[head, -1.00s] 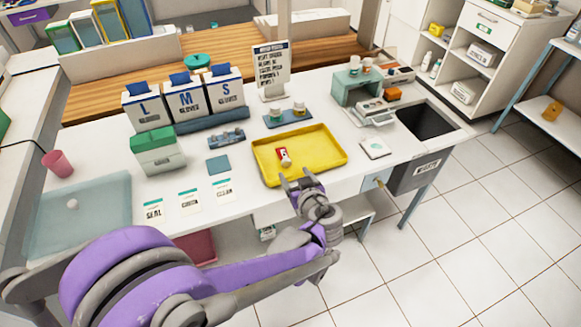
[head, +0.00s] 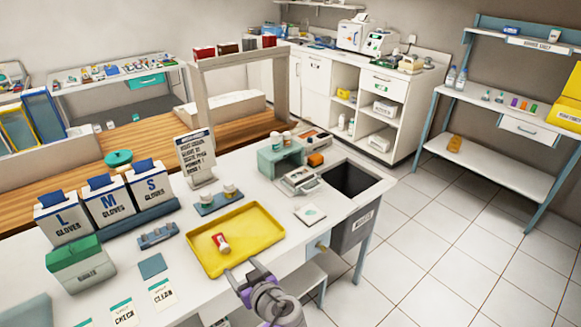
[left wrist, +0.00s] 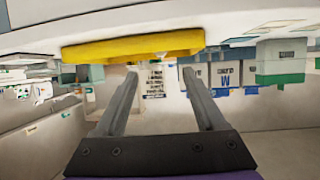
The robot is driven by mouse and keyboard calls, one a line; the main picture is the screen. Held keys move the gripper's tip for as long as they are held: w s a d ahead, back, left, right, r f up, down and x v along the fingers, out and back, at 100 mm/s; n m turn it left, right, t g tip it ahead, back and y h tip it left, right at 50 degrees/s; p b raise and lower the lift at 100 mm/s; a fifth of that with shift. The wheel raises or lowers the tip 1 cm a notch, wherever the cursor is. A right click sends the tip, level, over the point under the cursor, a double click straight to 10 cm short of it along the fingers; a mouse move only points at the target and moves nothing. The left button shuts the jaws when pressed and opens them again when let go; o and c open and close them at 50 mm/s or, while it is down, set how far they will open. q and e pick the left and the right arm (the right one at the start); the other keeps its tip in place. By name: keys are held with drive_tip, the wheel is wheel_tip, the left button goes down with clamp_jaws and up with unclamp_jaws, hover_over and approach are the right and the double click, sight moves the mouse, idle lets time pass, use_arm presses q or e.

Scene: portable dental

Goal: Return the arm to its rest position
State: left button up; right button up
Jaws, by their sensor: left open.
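My left gripper (head: 250,279) is open at the front edge of the white table, just in front of the yellow tray (head: 262,233). In the left wrist view its two fingers (left wrist: 160,98) stand apart with nothing between them, and the yellow tray (left wrist: 130,47) shows beyond them. A small red and white item (head: 221,243) lies in the tray, apart from the fingers. Most of my left arm is below the bottom edge of the head view. My right gripper is in neither view.
Glove boxes (head: 103,210) stand at the left, with a green-topped box (head: 80,264) before them. A teal stand (head: 281,158) and a waste bin opening (head: 352,179) are at the right end. Open tiled floor (head: 440,240) lies right of the table.

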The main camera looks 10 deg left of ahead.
use_arm(q)
drive_tip(key=s+a+r+m+g+h+p, duration=0.2)
drive_tip(key=s+m+g+h+p, duration=0.25)
drive_tip(key=s, duration=0.55)
drive_tip(key=s+d+r+m+h+p, duration=0.3)
drive_tip(key=s+d+m+h+p, duration=0.1)
drive_tip(key=s, duration=0.4)
drive_tip(key=shift+d+r+h+p, duration=0.2)
drive_tip(key=shift+d+h+p, duration=0.35)
drive_tip(key=shift+d, duration=0.35)
drive_tip(key=shift+m, duration=0.25)
drive_tip(key=shift+c, duration=0.4)
